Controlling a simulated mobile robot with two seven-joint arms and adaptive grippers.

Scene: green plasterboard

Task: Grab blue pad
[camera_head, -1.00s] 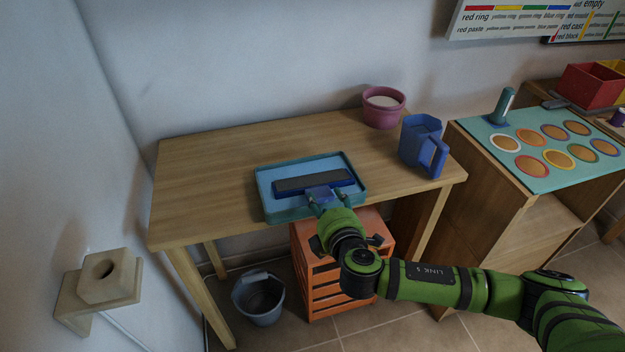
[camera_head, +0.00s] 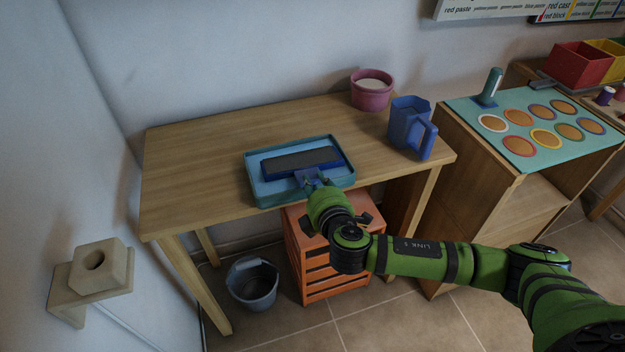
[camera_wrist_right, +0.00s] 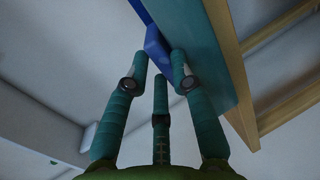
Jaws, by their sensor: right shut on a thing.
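The blue pad (camera_head: 303,162), a flat block with a dark grey top and blue edge, sits over the light blue tray (camera_head: 262,198) on the wooden table. It lies slightly askew to the tray; I cannot tell whether it touches the tray floor. My right gripper (camera_head: 312,182) is at the pad's front side, shut on its blue tab. In the right wrist view the fingers (camera_wrist_right: 160,62) close around the blue tab (camera_wrist_right: 155,47), with the tray's teal side (camera_wrist_right: 195,50) beside them. My left gripper is not in view.
A blue jug (camera_head: 408,125) and a pink pot (camera_head: 371,90) stand on the table's right side. The table's left part is clear. An orange crate (camera_head: 325,272) and a grey bucket (camera_head: 253,284) are below. A cabinet with a teal mat (camera_head: 480,113) stands to the right.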

